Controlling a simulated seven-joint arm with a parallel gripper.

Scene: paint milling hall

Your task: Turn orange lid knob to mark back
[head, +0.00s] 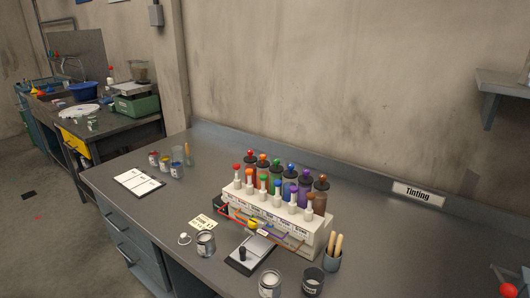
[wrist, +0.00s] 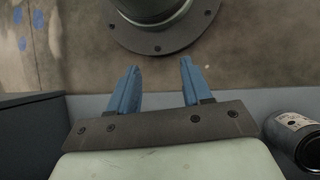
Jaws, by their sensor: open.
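A pale tinting rack (head: 312,240) stands on the grey bench in the head view. Dark-lidded color bottles line its back, each with a colored knob on top. The orange knob (head: 263,157) is on the second bottle from the left, and the mark around it is too small to make out. A front row of white-necked, colored tops partly hides the bottles. My gripper (wrist: 160,65) shows only in the wrist view, where its two blue fingers are apart with nothing between them. The orange knob is not in the wrist view.
Open tins (head: 206,243), a tablet-like plate (head: 259,246) and a brush pot (head: 331,260) crowd the rack's front. A clipboard (head: 139,183) lies to the left. A labeled can (wrist: 295,138) shows at the wrist view's right.

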